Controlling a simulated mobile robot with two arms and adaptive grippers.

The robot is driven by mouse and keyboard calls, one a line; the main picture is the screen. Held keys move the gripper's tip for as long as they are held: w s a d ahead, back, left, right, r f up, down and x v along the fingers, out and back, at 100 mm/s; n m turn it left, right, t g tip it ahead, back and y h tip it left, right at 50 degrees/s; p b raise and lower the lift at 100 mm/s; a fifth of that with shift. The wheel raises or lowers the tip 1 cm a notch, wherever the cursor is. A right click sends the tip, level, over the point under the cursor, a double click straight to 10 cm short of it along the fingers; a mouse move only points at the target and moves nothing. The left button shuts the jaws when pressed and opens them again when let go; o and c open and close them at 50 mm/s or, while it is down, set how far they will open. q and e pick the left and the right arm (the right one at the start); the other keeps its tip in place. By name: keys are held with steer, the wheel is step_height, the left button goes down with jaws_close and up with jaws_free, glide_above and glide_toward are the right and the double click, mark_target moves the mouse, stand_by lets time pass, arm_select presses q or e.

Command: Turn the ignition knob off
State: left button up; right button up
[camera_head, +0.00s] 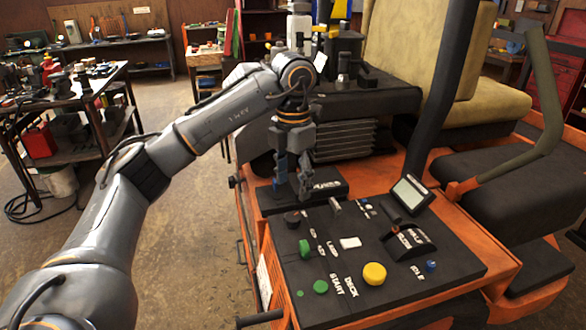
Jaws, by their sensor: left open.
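The mower's black control panel (325,255) fills the lower right of the head view. A small dark brown knob (292,217) stands at its far left, with a green knob (304,248) nearer. I cannot tell from the labels which one is the ignition knob. My left gripper (291,192) points down, open and empty, over the far left end of the panel, just beyond the dark knob and apart from it. My right gripper is not in view.
The panel also carries a green button (320,287), a white switch (350,243), a yellow button (374,274), a blue knob (431,266) and a small display (410,193). A black post (447,90) rises behind. A cluttered workbench (70,95) stands left; the floor between is clear.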

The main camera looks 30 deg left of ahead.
arm_select(q)
steer(key=shift+r, duration=1.55)
